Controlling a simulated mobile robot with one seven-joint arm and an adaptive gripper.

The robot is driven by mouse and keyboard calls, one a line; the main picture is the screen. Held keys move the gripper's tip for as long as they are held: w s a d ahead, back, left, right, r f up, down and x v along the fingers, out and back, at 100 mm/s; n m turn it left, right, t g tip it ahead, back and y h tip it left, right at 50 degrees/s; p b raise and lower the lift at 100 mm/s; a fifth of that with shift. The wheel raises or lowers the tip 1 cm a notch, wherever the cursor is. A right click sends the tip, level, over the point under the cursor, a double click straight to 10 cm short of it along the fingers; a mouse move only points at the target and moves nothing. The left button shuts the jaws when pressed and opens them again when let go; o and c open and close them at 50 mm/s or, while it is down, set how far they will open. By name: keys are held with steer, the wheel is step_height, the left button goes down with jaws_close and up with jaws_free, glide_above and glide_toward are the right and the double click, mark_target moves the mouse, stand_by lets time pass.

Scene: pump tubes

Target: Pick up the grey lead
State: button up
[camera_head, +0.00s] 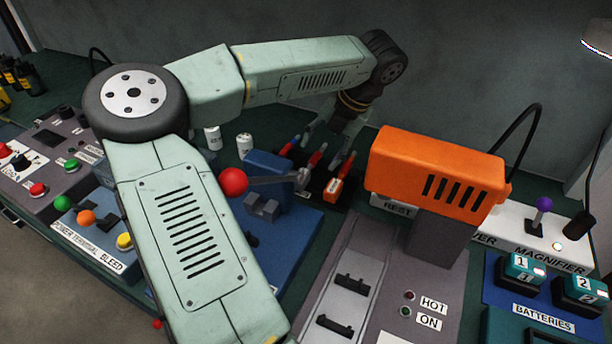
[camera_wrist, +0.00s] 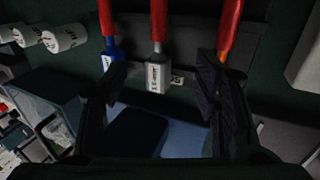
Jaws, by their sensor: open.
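The grey lead (camera_wrist: 157,74) has a red upper part and a grey, labelled end. It hangs in the middle of the wrist view, between a blue-ended lead (camera_wrist: 109,52) on the left and an orange-red lead (camera_wrist: 229,30) on the right. My gripper (camera_wrist: 161,86) is open, its dark fingers either side of the grey end. A gap shows on both sides, wider on the right. The left finger overlaps the blue end in the picture; contact cannot be told. In the head view my gripper (camera_head: 342,128) is above the red leads (camera_head: 317,157), partly hidden.
White cylinders (camera_wrist: 62,37) stand left of the leads. In the head view, an orange-topped machine (camera_head: 437,172) stands close on the right. A blue device with a red-ball lever (camera_head: 233,181) stands in front, left of the leads. A grey wall is behind.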

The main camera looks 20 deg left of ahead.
mark_target(309, 168)
steer(key=b+x, duration=0.1)
steer(key=x, duration=0.6)
steer(key=shift+r, duration=0.1)
steer(key=shift+c, duration=0.5)
jaws_close()
